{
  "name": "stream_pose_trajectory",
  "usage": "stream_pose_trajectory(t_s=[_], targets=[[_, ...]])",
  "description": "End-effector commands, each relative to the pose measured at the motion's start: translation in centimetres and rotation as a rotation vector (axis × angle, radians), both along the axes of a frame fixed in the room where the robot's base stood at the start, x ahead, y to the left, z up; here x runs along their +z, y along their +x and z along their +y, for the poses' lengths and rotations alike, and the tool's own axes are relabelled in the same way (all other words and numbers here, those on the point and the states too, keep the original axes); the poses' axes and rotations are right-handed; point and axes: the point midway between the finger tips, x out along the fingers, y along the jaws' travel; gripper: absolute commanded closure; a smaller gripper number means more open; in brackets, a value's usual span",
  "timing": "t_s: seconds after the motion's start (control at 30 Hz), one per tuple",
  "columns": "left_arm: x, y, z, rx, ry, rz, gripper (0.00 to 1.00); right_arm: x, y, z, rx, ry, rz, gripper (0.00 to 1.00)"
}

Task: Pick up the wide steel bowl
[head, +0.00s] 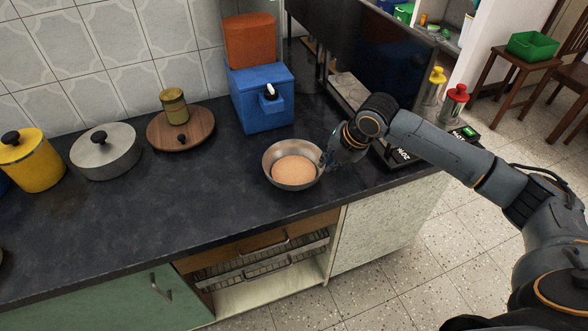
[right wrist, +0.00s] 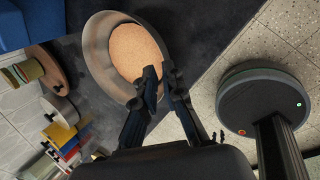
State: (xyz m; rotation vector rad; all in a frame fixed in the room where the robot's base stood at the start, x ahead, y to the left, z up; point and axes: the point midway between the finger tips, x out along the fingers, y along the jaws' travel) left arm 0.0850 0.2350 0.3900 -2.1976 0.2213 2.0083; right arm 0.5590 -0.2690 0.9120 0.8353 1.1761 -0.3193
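The wide steel bowl (head: 275,174) is near the counter's front edge, with a round tan surface (head: 294,170) inside it. It looks upright; I cannot tell whether its base touches the counter. My right gripper (head: 327,158) is at the bowl's right rim. In the right wrist view the bowl (right wrist: 98,58) is ahead of the right gripper (right wrist: 160,76). One finger is inside the bowl and the other outside, close together with the wall pinched between them. The fingertips are partly hidden in the head view. My left gripper is not in view.
A blue box (head: 262,104) stands behind the bowl. A wooden board (head: 201,135) with a small jar (head: 174,106), a grey lidded pot (head: 105,158) and a yellow pot (head: 33,165) are to the left. The counter's front left (head: 150,225) is clear.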

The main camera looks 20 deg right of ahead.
Motion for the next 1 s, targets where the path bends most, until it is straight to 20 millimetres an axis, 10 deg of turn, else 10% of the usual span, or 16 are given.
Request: stream_pose_trajectory(t_s=[0.63,1.0], targets=[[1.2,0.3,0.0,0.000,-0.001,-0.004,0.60,-7.1,2.7,1.8,-0.002,0.002,0.001,0.91],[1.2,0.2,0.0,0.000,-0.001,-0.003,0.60,-7.7,2.9,1.8,-0.002,-0.001,-0.001,1.00]])
